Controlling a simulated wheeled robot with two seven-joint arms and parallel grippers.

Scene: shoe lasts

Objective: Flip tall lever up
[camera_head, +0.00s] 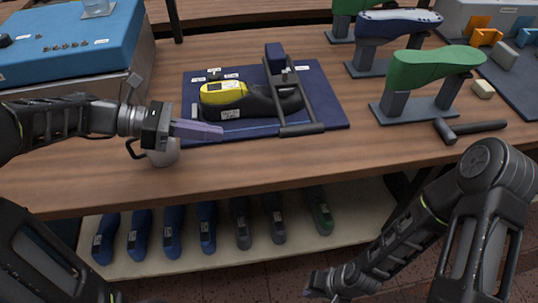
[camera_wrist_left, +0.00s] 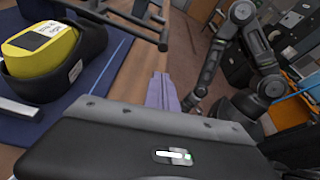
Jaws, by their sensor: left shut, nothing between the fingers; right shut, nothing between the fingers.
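The fixture holds a black and yellow shoe last (camera_head: 238,98) on a dark blue mat (camera_head: 335,98). A tall dark lever (camera_head: 295,92) with two bars and a crossbar handle (camera_head: 302,130) lies down toward the front of the mat, right of the yellow part. In the left wrist view the lever (camera_wrist_left: 125,25) shows at the top and the last (camera_wrist_left: 45,52) at the left. My left gripper (camera_head: 218,133) is shut and empty at the mat's front edge, left of the handle and apart from it. My right gripper (camera_head: 312,287) is shut and empty, low in front of the table.
A dark blue upright block (camera_head: 274,58) stands behind the last. Green and blue lasts on stands (camera_head: 425,75) and a black hammer (camera_head: 470,128) are at the right. A blue case (camera_head: 65,45) is at the left. Several lasts lie on a shelf (camera_head: 345,215) below. A small whitish round thing (camera_head: 165,153) sits under my left gripper.

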